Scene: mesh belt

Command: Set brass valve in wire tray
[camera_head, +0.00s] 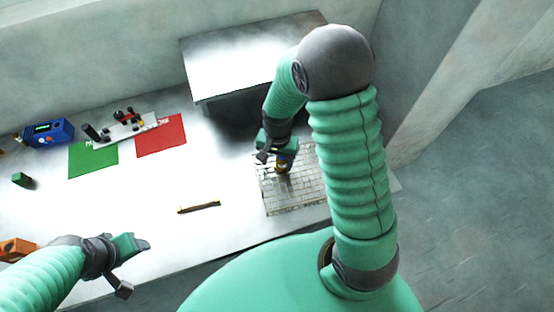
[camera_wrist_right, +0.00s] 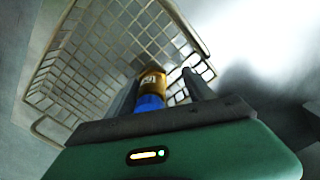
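The brass valve (camera_head: 283,168) is in the wire tray (camera_head: 268,208), toward its back left part in the head view. In the right wrist view the valve (camera_wrist_right: 152,82) shows a brass body and a blue part nearer the gripper. My right gripper (camera_head: 270,151) is over the tray with its fingers on either side of the valve. In the wrist view a clear gap shows between the valve and the right-hand finger, so the gripper looks open. The valve's base contact is hard to see. My left gripper (camera_head: 138,268) is open and empty at the table's front left.
A brass-coloured bar (camera_head: 199,206) lies left of the tray. A green mat (camera_head: 93,159) and red mat (camera_head: 161,137) lie behind, with a grey rack (camera_head: 127,131) across them. A blue device (camera_head: 48,133) stands far left. A raised grey platform (camera_head: 240,60) stands at the back.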

